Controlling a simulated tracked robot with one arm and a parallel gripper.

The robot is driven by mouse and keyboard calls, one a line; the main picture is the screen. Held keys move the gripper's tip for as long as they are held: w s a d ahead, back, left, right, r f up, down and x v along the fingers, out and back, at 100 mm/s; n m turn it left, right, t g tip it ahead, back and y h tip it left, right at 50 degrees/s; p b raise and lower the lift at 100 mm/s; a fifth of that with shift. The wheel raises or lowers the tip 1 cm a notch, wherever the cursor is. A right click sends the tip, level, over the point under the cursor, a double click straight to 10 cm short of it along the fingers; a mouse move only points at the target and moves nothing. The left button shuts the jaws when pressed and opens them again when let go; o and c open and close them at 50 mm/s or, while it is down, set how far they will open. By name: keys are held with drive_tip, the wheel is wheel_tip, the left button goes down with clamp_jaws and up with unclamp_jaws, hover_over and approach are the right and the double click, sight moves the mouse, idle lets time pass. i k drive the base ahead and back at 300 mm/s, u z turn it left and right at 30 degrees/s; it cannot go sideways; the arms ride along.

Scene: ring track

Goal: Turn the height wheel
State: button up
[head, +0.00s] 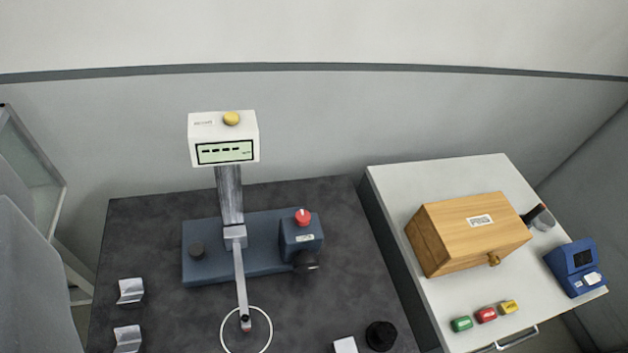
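A measuring device with a blue base (260,262) stands on the dark table. Its upright column (229,195) carries a white display box (223,139) whose screen shows dashes. A thin arm (241,280) reaches from the column towards the front, its tip over a white circle (246,342). A black knob (306,262) sticks out from the front of the blue block at the right of the base. My gripper is not in view.
A red button (302,217) tops the blue block. Metal blocks (130,290) lie at left; a black round piece (381,336) and white block (345,345) lie in front. A white table (386,196) at right holds a wooden box (468,238) and blue device (575,268).

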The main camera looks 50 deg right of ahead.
sight(305, 262)
drive_tip(key=z, duration=0.6)
drive_tip(key=k, duration=0.85)
drive_tip(key=u, duration=0.3)
drive_tip(key=i, duration=0.45)
